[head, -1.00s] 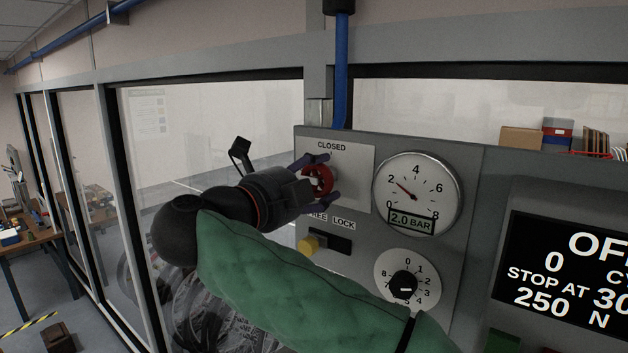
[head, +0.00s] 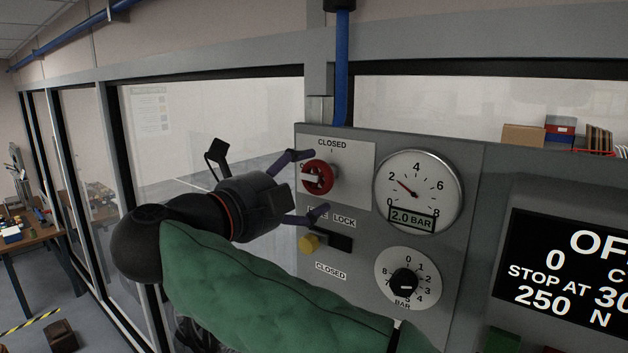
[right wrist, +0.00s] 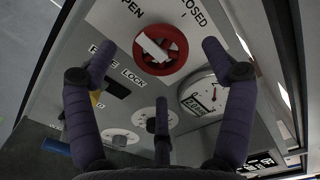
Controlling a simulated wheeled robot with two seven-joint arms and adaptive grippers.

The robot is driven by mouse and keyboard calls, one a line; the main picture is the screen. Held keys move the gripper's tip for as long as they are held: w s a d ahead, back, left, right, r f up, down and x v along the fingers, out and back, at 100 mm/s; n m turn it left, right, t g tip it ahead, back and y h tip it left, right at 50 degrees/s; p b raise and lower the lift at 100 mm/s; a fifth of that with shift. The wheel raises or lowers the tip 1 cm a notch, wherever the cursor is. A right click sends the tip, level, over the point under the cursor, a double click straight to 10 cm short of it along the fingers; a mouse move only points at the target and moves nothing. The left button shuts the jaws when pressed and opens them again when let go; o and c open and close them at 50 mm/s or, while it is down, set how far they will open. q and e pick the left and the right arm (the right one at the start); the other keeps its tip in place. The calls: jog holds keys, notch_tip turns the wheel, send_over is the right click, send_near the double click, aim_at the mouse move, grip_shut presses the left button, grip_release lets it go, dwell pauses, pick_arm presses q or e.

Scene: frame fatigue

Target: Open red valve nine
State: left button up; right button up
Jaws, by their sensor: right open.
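The red valve (head: 318,178) is a round red knob with a white bar across it, on a pale plate of the grey panel. In the head view its bar lies nearly level, while the CLOSED label is above it. In the right wrist view the valve (right wrist: 160,50) shows between the fingers, and the bar slants to the upper left, roughly towards the OPEN label (right wrist: 131,9). My right gripper (head: 308,184) is open and empty, just left of the knob and apart from it, fingertips above and below. My left gripper is not in view.
A gauge (head: 418,193) reading 2.0 BAR is right of the valve. Below are a yellow knob (head: 309,243) by a LOCK label and a black BAR dial (head: 404,281). A display (head: 565,275) is at right. Glazed framing stands behind my arm at left.

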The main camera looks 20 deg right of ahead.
jog(key=v, duration=0.7)
jog(key=shift+s+a, duration=0.25)
jog(key=shift+a, duration=0.1)
